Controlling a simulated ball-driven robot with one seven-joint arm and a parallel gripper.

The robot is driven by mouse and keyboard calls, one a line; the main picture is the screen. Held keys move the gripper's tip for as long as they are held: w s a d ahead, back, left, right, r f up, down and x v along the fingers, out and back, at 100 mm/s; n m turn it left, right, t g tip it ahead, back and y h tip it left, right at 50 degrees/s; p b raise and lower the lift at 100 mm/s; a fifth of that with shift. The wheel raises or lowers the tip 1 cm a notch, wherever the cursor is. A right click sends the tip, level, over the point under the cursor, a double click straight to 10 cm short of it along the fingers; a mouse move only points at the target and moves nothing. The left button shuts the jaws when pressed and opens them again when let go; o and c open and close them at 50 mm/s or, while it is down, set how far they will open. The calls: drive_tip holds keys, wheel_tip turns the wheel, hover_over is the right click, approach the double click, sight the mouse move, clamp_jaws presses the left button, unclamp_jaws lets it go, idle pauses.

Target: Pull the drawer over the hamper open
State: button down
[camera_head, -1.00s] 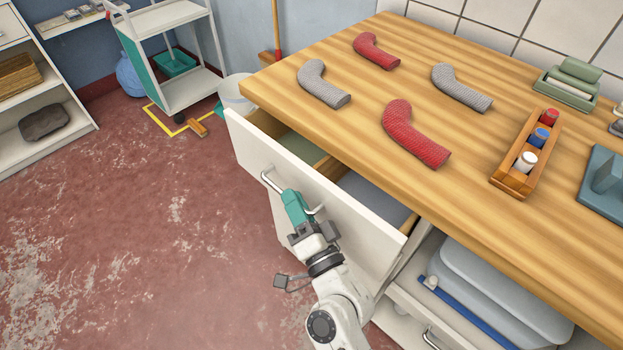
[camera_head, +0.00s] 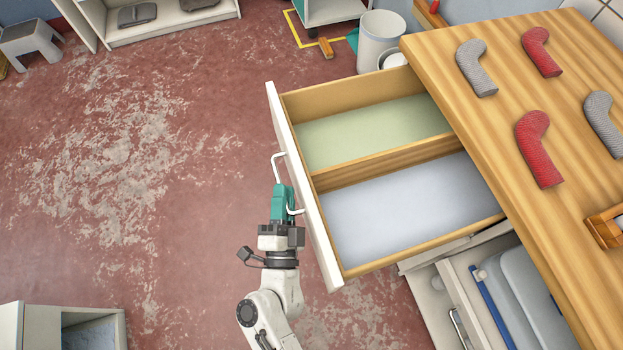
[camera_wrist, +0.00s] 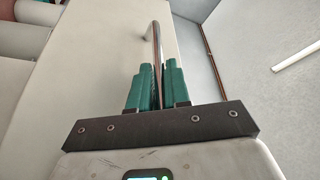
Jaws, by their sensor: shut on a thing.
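The drawer (camera_head: 307,195) stands well out from under the wooden worktop in the head view. It has a white front and wooden sides, and a divider parts a green-floored compartment from a pale blue-grey one. Both look empty. Its metal bar handle (camera_head: 276,166) is on the front face. My gripper (camera_head: 283,192) is shut on this handle, partly covering it. In the wrist view the handle (camera_wrist: 157,45) runs between the teal fingers of my gripper (camera_wrist: 157,85). I cannot make out a hamper below the drawer.
The wooden worktop (camera_head: 480,130) carries red and grey curved sleeves. A lower pull-out (camera_head: 480,310) with pale blue things stands partly out near the drawer's right end. A white bin (camera_head: 378,45) stands behind the drawer. The red floor to the left is mostly free.

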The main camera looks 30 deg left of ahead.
drive_tip(key=shift+s+a, duration=0.7)
drive_tip(key=shift+s, duration=0.25)
drive_tip(key=c, duration=1.4)
unclamp_jaws()
drive_tip(key=shift+c, duration=0.2)
drive_tip(key=b+v, duration=0.1)
drive_tip(key=v, duration=0.9)
drive_tip(key=shift+s+d+b, duration=0.25)
drive_tip(key=shift+s+b, duration=0.05)
